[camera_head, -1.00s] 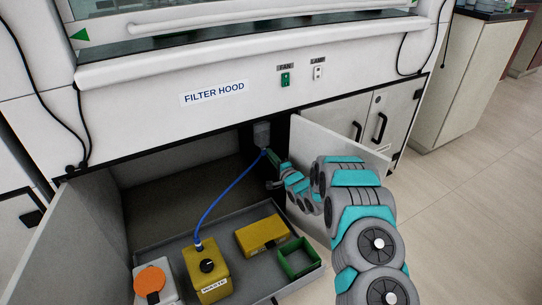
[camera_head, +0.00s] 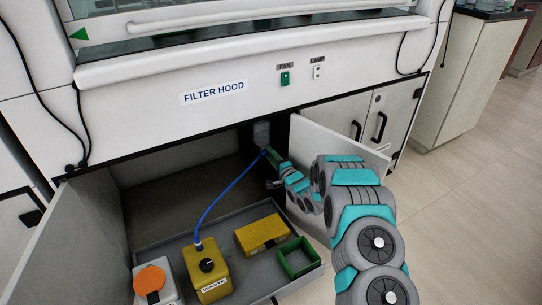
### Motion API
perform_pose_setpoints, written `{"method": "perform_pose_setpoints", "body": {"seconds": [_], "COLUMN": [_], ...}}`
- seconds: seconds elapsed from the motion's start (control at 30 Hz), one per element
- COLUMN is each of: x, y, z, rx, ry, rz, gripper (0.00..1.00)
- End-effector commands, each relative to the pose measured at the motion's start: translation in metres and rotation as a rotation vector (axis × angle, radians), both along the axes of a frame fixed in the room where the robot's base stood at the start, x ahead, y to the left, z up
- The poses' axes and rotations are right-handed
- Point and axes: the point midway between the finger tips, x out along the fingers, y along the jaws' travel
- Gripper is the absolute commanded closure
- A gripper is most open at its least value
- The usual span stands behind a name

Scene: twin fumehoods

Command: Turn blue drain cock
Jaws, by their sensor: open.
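A grey drain fitting (camera_head: 262,134) hangs under the hood at the top of the open cabinet. A blue hose (camera_head: 228,190) runs from just below it down to a yellow waste can (camera_head: 207,272). The blue drain cock itself cannot be made out; it is too small or hidden near my gripper. My gripper (camera_head: 270,168) is at the end of my arm, just below and right of the fitting, close to the hose's upper end. It is open, and its fingers are small and partly hidden. I cannot tell whether it touches the cock.
A grey tray (camera_head: 160,234) on the cabinet floor holds the waste can, a yellow box (camera_head: 262,235), a green open bin (camera_head: 297,258) and an orange-capped container (camera_head: 151,284). Open doors stand at left (camera_head: 62,240) and right (camera_head: 338,146). The hood's lower edge is just above.

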Motion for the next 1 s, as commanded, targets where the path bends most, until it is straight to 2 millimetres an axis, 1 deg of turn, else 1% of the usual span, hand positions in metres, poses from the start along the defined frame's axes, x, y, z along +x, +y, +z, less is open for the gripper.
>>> {"method": "perform_pose_setpoints", "body": {"seconds": [0.17,0.4,0.6,0.77,1.0], "x": [-0.01,-0.037,-0.056,-0.063,-0.064], "y": [-0.008,-0.027,-0.039,-0.043,-0.044], "z": [-0.002,-0.002,-0.001,-0.001,0.0], "rx": [-0.001,-0.001,0.0,0.0,0.0], "ry": [0.003,0.004,0.002,0.002,0.0], "rz": [-0.001,-0.003,-0.001,-0.001,-0.001], "gripper": [0.57,0.57,0.57,0.57,0.57]}}
